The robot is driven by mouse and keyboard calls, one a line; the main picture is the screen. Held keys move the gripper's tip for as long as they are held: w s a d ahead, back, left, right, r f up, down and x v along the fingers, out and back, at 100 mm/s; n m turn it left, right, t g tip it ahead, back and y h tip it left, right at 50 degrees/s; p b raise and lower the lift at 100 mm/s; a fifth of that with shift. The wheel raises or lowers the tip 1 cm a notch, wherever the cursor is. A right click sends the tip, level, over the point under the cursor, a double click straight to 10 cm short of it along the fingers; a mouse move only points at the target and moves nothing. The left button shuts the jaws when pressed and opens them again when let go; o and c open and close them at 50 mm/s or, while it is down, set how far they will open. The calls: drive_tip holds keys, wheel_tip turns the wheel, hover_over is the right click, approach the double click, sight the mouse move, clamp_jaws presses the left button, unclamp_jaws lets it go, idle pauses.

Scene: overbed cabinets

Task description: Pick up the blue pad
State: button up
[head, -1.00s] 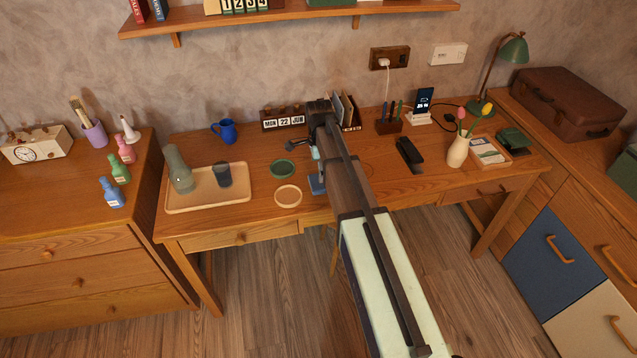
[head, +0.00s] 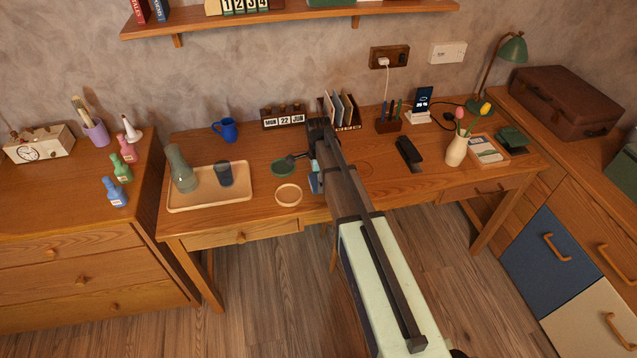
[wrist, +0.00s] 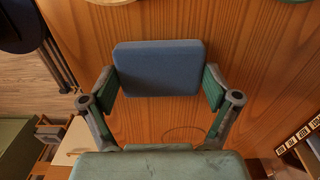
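The blue pad (wrist: 158,68) is a rounded rectangular block, seen in the wrist view above the wooden desk top. My gripper (wrist: 160,89) is open, with one green-padded finger at each side of the pad. The fingers are close to its side edges; I cannot tell whether they touch it. In the head view a small part of the pad (head: 314,186) shows at the left of my arm, near the desk's front edge. My arm hides the rest of it and most of my gripper there.
A pale ring-shaped dish (head: 288,195) and a green dish (head: 283,168) lie left of the pad. A tray (head: 208,200) with a vase and a cup is farther left. A calendar (head: 284,118) and a card rack (head: 341,109) stand behind. A black object (head: 409,151) lies to the right.

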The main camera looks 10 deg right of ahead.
idle(0.4)
wheel_tip(320, 180, up, 20)
drive_tip(key=b, duration=0.3)
idle(0.4)
drive_tip(key=shift+d, duration=0.1)
